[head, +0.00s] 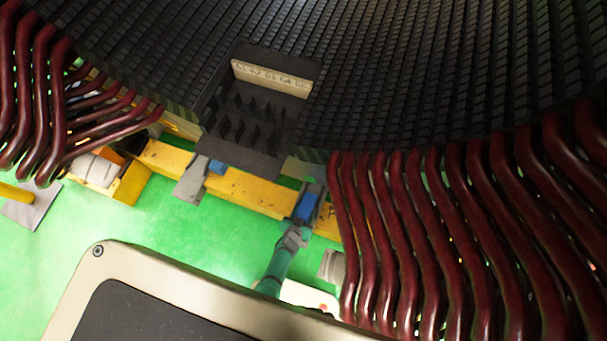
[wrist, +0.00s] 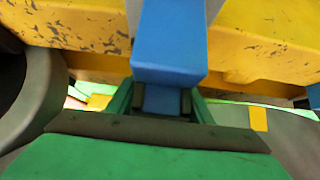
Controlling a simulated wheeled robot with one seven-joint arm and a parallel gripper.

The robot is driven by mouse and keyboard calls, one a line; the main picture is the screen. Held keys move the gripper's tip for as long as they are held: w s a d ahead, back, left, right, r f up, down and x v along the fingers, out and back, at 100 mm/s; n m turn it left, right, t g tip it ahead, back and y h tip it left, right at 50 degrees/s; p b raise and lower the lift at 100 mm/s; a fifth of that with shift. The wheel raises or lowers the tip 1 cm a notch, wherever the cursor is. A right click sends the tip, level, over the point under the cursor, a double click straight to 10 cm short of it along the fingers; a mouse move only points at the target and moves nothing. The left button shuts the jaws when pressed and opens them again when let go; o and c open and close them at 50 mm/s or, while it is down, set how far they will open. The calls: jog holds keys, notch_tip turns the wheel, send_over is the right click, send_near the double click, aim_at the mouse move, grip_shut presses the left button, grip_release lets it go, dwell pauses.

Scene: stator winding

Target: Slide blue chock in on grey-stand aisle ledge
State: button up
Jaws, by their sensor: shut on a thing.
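A blue chock (head: 307,206) is held in my gripper (head: 293,235), at the yellow beam beside a grey upright piece (head: 318,190). In the wrist view my gripper (wrist: 165,103) is shut on the near end of the blue chock (wrist: 170,45). The chock points away from me over the yellow beam (wrist: 255,45), and its far end runs out of the top of the picture. A second blue block (head: 217,167) sits by another grey stand (head: 190,182) further left. I cannot tell whether the held chock touches the ledge.
Dark red coils stand close to the right (head: 430,240) and at the upper left (head: 50,100). A black slotted wall (head: 400,70) rises behind, with a black toothed box (head: 250,120) that has a pale label. The green floor (head: 170,230) is open to the left.

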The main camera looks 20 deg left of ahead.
aim_at(307, 206)
jog(key=shift+f, duration=0.35)
dwell(0.4)
jog(key=shift+w, duration=0.2)
jog(key=shift+w, duration=0.6)
jog(key=shift+w+d, duration=0.2)
jog(key=shift+w, duration=0.6)
jog(key=shift+w+r, duration=0.1)
jog(key=shift+w, duration=0.9)
jog(key=o, duration=1.2)
jog(key=shift+o, duration=0.2)
